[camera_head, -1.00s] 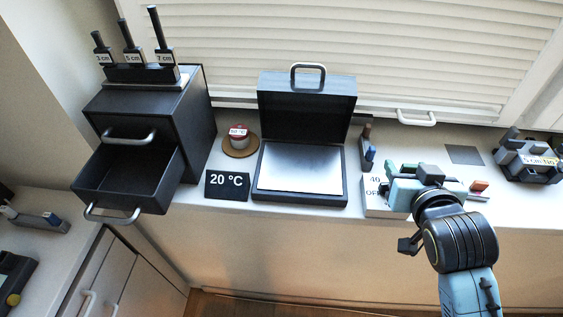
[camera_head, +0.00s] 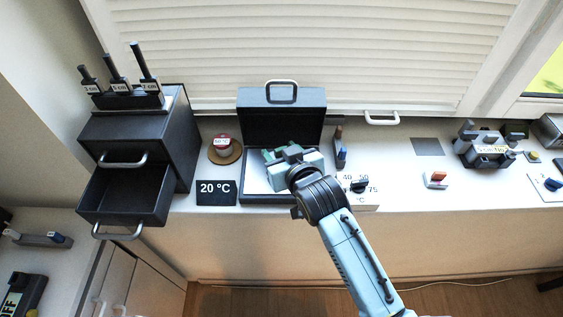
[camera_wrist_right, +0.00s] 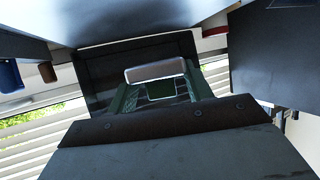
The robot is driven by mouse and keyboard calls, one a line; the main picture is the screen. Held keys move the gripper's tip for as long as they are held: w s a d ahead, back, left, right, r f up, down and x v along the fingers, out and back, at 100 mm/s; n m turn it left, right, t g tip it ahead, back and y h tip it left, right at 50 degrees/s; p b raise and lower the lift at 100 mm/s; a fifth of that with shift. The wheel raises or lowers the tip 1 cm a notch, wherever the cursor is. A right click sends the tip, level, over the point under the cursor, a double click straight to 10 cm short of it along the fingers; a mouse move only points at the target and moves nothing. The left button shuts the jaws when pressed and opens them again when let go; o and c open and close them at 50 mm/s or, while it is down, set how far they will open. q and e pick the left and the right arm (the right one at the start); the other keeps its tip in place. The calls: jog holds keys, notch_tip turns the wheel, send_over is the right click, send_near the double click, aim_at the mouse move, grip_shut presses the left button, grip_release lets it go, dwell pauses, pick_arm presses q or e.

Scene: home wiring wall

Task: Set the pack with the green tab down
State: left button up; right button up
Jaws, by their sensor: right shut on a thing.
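My right gripper (camera_head: 284,160) is over the open black case (camera_head: 280,119), above its silvery plate (camera_head: 252,182). It is shut on the pack with the green tab. Dark green parts (camera_head: 268,156) show at the jaws, but the gripper and wrist hide most of the pack. I cannot tell whether it touches the plate. In the right wrist view, green parts (camera_wrist_right: 125,98) show beyond my dark gripper body (camera_wrist_right: 160,125), with the case handle (camera_wrist_right: 155,71) behind. My left gripper is not in view.
A "20 °C" sign (camera_head: 216,192) stands left of the case, with a red-topped item on a brown disc (camera_head: 224,158) behind it. A cabinet with an open drawer (camera_head: 125,195) is further left. A dial box (camera_head: 358,190) is right of the case. A dark square (camera_head: 427,147) lies bare.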

jog(key=shift+f, duration=1.85)
jog(key=shift+f, duration=0.2)
jog(key=o, duration=1)
jog(key=shift+r, duration=0.2)
jog(key=shift+s+d+r, duration=0.1)
jog(key=shift+s, duration=0.15)
jog(key=v, duration=1.1)
jog(key=shift+s+r, duration=0.2)
